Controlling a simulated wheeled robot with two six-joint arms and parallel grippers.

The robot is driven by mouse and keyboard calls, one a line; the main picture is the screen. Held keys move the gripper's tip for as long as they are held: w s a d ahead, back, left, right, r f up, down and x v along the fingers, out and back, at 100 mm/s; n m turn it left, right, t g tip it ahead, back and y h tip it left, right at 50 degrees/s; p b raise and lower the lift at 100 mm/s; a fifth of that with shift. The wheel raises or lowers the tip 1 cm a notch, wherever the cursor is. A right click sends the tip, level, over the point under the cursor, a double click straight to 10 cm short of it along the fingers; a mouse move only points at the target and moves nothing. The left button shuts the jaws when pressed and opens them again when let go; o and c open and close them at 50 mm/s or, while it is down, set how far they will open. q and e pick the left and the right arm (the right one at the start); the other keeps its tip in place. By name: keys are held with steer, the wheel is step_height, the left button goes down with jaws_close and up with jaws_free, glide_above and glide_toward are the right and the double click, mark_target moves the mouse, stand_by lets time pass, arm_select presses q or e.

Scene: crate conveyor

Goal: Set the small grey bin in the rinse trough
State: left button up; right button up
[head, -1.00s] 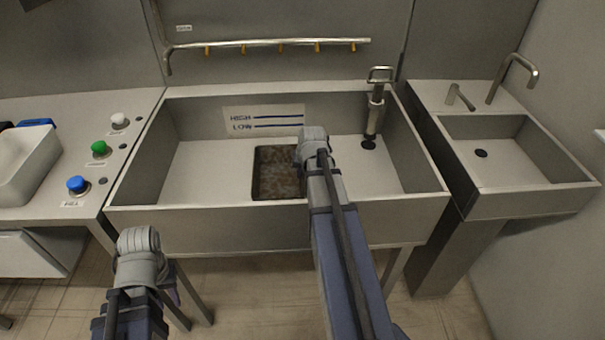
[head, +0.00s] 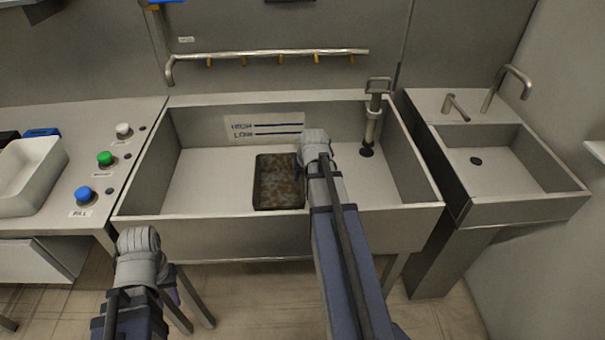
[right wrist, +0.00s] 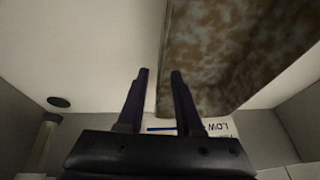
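The small grey bin (head: 279,183) is inside the rinse trough (head: 190,228), left of my right gripper. It is rectangular with a dark rim, and its inside looks mottled brown. It looks level and low in the trough; I cannot see its underside. My right gripper (head: 302,160) is at its right edge. In the right wrist view the two fingers (right wrist: 160,75) stand apart, with the bin's edge (right wrist: 162,60) showing between them and no visible grip on it. My left gripper (head: 138,240) hangs in front of the trough at the left, its fingers hidden by the wrist.
A standpipe (head: 372,125) stands by the drain at the trough's right. A HIGH/LOW level label (head: 264,127) is on the back wall. A small sink (head: 500,160) is to the right. A counter with a white tub (head: 30,175) and coloured buttons (head: 105,158) is to the left.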

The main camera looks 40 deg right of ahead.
steer(key=p+v, duration=0.6)
steer(key=v, duration=0.2)
stand_by(1.2)
